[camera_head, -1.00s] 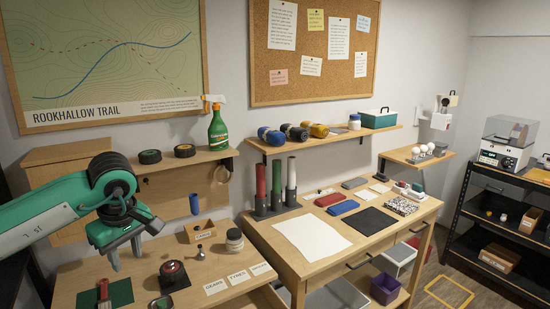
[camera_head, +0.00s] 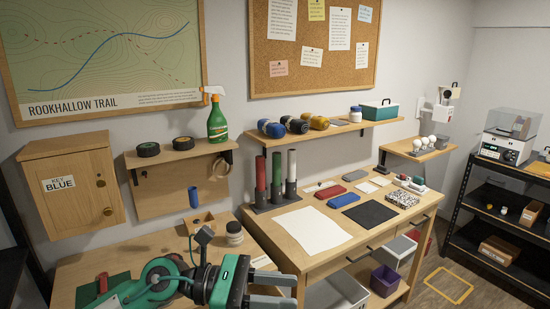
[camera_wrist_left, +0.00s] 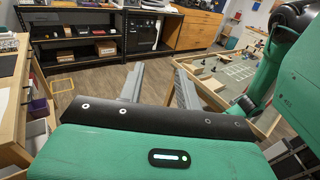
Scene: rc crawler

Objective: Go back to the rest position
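My left gripper (camera_head: 292,292) is low at the bottom middle of the head view, in front of the workbench, with its fingers pointing right. Its two grey fingers are apart. In the left wrist view the gripper (camera_wrist_left: 159,70) is open, with only floor and distant furniture seen between the fingers. My left arm's green and black links lie along the bottom edge of the head view and cover part of the left bench. A green and black arm link of mine (camera_wrist_left: 268,75) stands at the right of the left wrist view. My right gripper is not seen.
The left bench (camera_head: 75,270) and the right bench (camera_head: 270,237) stand close to my left arm. A wooden cabinet (camera_head: 75,185) labelled "KEY BLUE" hangs at the left. A black shelf rack (camera_head: 480,240) is at the far right. Floor shows between bench and rack.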

